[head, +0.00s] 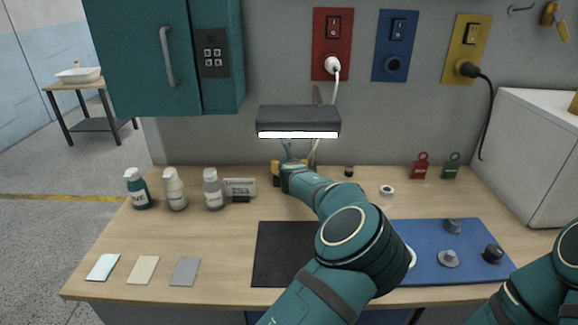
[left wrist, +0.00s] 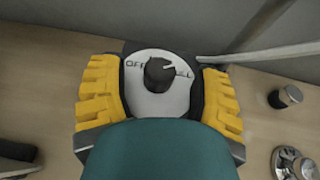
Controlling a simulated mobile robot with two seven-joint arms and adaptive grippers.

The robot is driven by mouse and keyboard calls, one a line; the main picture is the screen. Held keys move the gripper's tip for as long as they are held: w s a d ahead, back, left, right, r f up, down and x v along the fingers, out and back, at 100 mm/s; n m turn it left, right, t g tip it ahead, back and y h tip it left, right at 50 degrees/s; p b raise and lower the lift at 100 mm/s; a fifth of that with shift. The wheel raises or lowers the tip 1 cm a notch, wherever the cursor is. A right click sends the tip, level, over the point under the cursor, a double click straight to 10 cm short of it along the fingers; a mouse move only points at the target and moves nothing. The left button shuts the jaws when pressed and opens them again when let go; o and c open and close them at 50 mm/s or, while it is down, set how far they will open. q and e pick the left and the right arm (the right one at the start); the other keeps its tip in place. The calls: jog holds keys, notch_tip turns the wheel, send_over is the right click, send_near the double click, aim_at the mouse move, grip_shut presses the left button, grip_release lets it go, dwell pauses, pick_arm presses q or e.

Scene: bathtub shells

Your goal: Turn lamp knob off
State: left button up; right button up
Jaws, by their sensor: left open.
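The desk lamp's dark head (head: 298,118) hangs over the table, and its underside strip glows white. In the left wrist view a black lamp knob (left wrist: 158,75) stands on a pale dial plate (left wrist: 148,98) lettered "OFF" at left and apparently "FULL" at right. The knob's light mark points to the upper right, toward "FULL". My left gripper (left wrist: 160,95) is open, with one yellow finger on each side of the dial and gaps to the knob. In the head view the left gripper (head: 290,167) is at the lamp's base, which it mostly hides. My right gripper is out of view.
Several bottles (head: 174,188) and a small sign (head: 240,188) stand left of the lamp. A black mat (head: 275,270) and a blue mat (head: 440,240) with loose knobs lie in front. A teal cabinet (head: 140,60) hangs at the upper left. Switches (head: 332,30) line the wall.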

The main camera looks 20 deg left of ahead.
pick_arm(q)
jog(key=shift+x, duration=0.85)
jog(key=shift+r, duration=0.1)
grip_shut()
